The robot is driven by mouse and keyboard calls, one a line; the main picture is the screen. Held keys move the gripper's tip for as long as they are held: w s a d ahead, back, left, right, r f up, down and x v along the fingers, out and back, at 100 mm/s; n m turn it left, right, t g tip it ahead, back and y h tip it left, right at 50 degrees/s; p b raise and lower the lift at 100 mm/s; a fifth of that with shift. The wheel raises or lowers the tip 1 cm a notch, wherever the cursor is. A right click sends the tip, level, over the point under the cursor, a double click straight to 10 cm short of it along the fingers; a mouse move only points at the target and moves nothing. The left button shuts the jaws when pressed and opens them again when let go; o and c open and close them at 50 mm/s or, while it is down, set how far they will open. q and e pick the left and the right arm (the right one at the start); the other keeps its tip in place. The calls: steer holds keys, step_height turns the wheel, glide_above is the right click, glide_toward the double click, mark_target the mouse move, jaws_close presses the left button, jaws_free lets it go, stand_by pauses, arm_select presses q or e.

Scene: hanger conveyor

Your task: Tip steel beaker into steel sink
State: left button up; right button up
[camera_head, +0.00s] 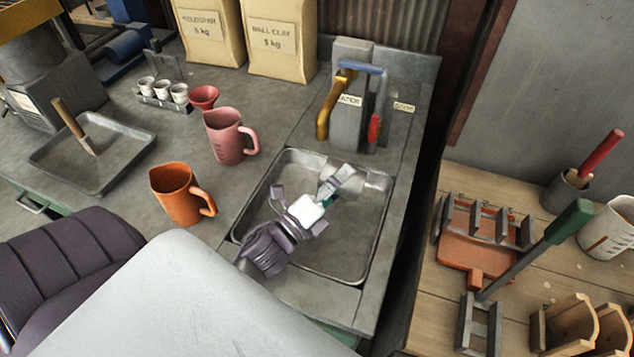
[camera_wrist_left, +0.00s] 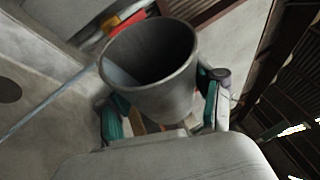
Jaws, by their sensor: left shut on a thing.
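The steel sink (camera_head: 345,262) is a rectangular basin with a rounded rim, set in the grey counter. My left gripper (camera_head: 335,186) is over the sink and shut on the steel beaker (camera_head: 372,187). In the head view the beaker looks tilted, near the sink's back right part; its mouth is hard to make out. Whether it touches the basin I cannot tell. In the left wrist view the beaker (camera_wrist_left: 150,88) sits between the green-padded fingers, its open mouth showing a dark inside with a paler patch. My right gripper is not in view.
A tap block (camera_head: 350,112) with yellow, blue and red parts stands behind the sink. A pink jug (camera_head: 226,138) and an orange jug (camera_head: 176,195) stand left of it. A wooden table (camera_head: 520,300) with tools lies to the right, past a dark gap.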

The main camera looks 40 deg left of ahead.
arm_select(q)
steer(key=shift+a+f+n+b, duration=0.1)
steer(key=shift+f+n+b, duration=0.1)
steer(key=shift+n+b, duration=0.4)
stand_by(0.6)
steer(key=m+p, duration=0.1)
steer(key=p, duration=0.1)
steer(key=r+m+g+p, duration=0.1)
steer(key=m+p, duration=0.1)
steer(key=r+m+p, duration=0.1)
steer(key=p, duration=0.1)
steer(key=shift+d+r+g+h+p, duration=0.1)
steer(key=shift+d+g+h+p, duration=0.2)
steer(key=shift+h+p, duration=0.1)
steer(key=shift+m, duration=0.4)
steer(key=shift+d+f, duration=0.1)
steer(key=shift+f, duration=0.3)
